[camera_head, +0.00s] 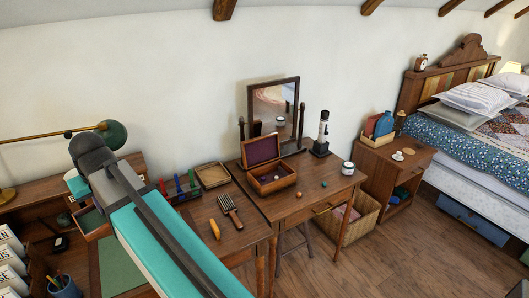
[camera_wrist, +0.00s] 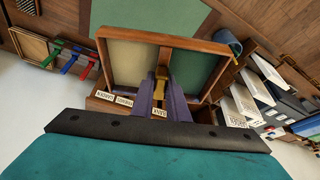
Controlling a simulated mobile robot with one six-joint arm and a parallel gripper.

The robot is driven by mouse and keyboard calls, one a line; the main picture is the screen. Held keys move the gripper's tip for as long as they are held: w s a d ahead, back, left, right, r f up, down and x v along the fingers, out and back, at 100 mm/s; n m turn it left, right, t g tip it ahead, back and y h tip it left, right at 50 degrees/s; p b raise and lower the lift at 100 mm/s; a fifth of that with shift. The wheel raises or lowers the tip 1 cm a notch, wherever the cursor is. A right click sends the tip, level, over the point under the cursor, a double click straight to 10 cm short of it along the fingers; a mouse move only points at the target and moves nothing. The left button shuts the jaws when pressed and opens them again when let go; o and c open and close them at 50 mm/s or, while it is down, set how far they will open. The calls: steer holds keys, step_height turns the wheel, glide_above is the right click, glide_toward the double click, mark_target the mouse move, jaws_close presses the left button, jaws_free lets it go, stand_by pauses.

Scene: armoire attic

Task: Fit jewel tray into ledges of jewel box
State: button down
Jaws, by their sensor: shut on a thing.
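My gripper (camera_wrist: 161,88) is shut on the jewel tray (camera_wrist: 190,42), a shallow wooden tray with a beige compartment and a green one. The jaws hold it at the divider, near its lower side in the wrist view. In the head view the tray (camera_head: 92,220) shows partly at the left, over the desk; my arm hides much of it and the fingers. The jewel box (camera_head: 279,186) stands open on the table under the mirror, right of and apart from the tray. Its purple-lined lid (camera_head: 262,151) is raised. Its ledges are too small to make out.
A peg rack (camera_head: 180,190), a pale shallow tray (camera_head: 212,174), a brush (camera_head: 230,210) and an orange-handled tool (camera_head: 214,229) lie between tray and box. The mirror (camera_head: 274,110) stands behind the box.

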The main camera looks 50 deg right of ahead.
steer(key=shift+s+a, duration=0.1)
steer(key=shift+a, duration=0.2)
steer(key=shift+d, duration=0.1)
